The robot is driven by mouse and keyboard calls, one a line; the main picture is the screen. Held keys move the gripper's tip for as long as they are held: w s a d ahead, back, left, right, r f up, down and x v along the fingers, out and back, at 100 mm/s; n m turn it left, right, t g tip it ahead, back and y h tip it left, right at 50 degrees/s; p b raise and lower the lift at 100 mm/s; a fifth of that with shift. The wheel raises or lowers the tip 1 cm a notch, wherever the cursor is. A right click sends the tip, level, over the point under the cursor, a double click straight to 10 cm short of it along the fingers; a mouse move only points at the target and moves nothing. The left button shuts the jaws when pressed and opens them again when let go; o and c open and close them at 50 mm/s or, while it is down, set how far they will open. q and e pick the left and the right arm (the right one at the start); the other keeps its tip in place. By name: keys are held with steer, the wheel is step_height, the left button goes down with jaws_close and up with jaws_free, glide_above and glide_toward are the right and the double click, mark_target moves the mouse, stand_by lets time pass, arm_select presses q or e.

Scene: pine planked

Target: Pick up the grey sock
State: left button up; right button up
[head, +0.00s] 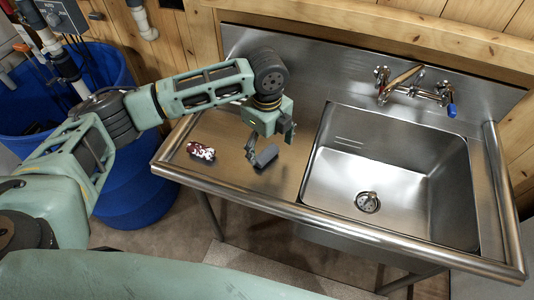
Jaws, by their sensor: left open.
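The grey sock (267,156) is a small dark grey bundle on the steel drainboard (228,180), left of the sink basin. My left gripper (268,150) reaches down from above, right at the sock. Its fingers are open, with one on the left of the sock and the other up to the right. I cannot tell whether a finger touches the sock. My right gripper is not in view.
A red and white patterned bundle (201,151) lies on the drainboard to the left. The sink basin (345,178) is empty, with a tap (408,80) on the back wall. A blue barrel (135,190) stands at the left. The drainboard's front is clear.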

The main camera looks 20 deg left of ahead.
mark_target(266, 152)
arm_select(q)
steer(key=f, duration=0.2)
steer(key=p, duration=0.1)
steer(key=shift+w+a+f, duration=0.25)
steer(key=shift+a+f, duration=0.05)
steer(key=shift+f, duration=0.1)
step_height(266, 152, down, 2)
steer(key=shift+f, duration=0.1)
steer(key=shift+w, duration=0.1)
steer(key=c, duration=0.7)
steer(key=shift+c, duration=2.6)
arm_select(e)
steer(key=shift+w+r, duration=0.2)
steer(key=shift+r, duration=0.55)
